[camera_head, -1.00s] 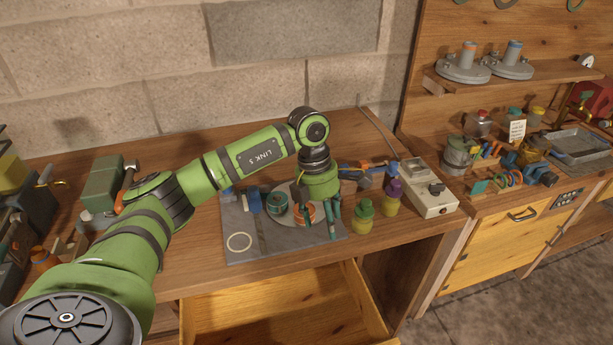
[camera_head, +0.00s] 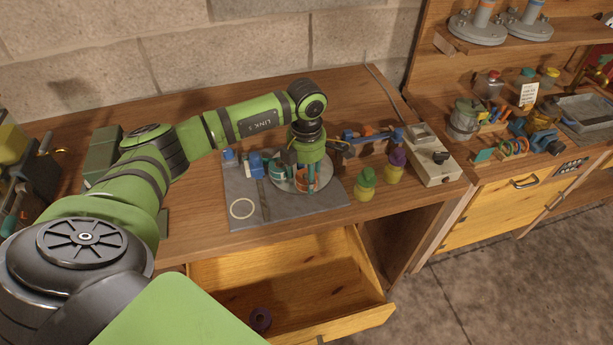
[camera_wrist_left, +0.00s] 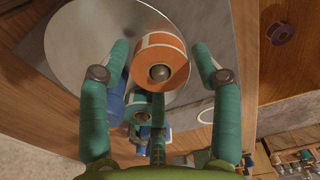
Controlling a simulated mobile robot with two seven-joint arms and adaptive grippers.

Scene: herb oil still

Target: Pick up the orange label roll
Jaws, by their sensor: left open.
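The orange label roll (camera_head: 299,183) sits on the round grey plate (camera_head: 325,185) on the bench mat. In the left wrist view the orange roll (camera_wrist_left: 160,62) lies between the two teal fingers, nearer the far ends, with a round knob in its centre. My left gripper (camera_head: 303,184) points down over the roll, with its fingers on either side of it. It is open, with gaps between fingers and roll in the left wrist view (camera_wrist_left: 161,52). In the head view the fingers partly hide the roll. My right gripper is not in view.
A teal roll (camera_head: 278,169) stands close left of the orange one. Yellow jars with green (camera_head: 366,184) and purple (camera_head: 395,166) lids stand to the right, beside a white device (camera_head: 430,158). Below, an open drawer (camera_head: 330,290) holds a purple roll (camera_head: 261,318).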

